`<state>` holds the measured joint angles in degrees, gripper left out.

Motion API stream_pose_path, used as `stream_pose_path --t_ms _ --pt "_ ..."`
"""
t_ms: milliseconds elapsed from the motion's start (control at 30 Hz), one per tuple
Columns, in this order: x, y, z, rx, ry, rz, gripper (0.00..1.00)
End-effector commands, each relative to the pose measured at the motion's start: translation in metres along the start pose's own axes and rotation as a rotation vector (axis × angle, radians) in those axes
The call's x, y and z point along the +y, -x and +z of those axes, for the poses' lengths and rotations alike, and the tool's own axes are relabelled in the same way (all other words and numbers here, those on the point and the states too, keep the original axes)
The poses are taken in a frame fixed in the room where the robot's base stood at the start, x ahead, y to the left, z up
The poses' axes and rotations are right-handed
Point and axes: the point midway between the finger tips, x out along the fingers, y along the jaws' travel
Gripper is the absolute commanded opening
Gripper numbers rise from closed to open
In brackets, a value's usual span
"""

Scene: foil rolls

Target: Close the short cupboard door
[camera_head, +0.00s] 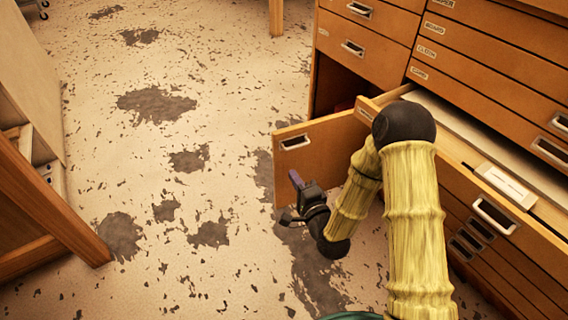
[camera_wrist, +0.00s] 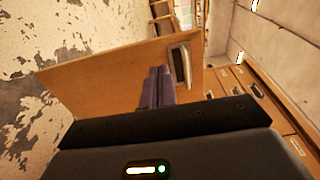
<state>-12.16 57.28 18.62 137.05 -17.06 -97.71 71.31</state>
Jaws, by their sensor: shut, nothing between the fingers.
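The short cupboard door (camera_head: 325,138) stands open, swung out from the cabinet's lower left part into the room. Its dark recessed handle (camera_head: 295,142) is near the free edge. In the wrist view the door panel (camera_wrist: 110,75) fills the middle, with its handle (camera_wrist: 180,64) just right of the fingers. My gripper (camera_head: 295,179) is shut and empty, in front of the handle side of the door, below the handle in the head view. In the wrist view the purple fingers (camera_wrist: 158,72) overlap the panel. I cannot tell whether they touch it.
The wooden cabinet has several drawers (camera_head: 490,75); a pulled-out drawer (camera_head: 490,205) is right of my arm. The cupboard opening (camera_head: 340,88) is dark, with something red inside. Worn floor (camera_head: 150,60) lies clear to the left. A wooden frame (camera_head: 50,205) stands at far left.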

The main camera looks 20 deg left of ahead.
Motion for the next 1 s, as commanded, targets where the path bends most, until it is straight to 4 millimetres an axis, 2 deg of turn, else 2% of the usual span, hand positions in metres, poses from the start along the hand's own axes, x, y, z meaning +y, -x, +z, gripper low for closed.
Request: stream_pose_path --t_ms 200,433,600,1000 --pt "0.002 -0.04 0.0 -0.001 0.001 -0.006 0.0" --pt "0.002 -0.072 0.0 -0.001 0.001 -0.003 0.0" --pt "0.0 -0.079 0.0 0.0 -0.001 -0.001 0.0" --pt "-0.001 -0.08 -0.002 0.007 -0.001 0.0 0.0"
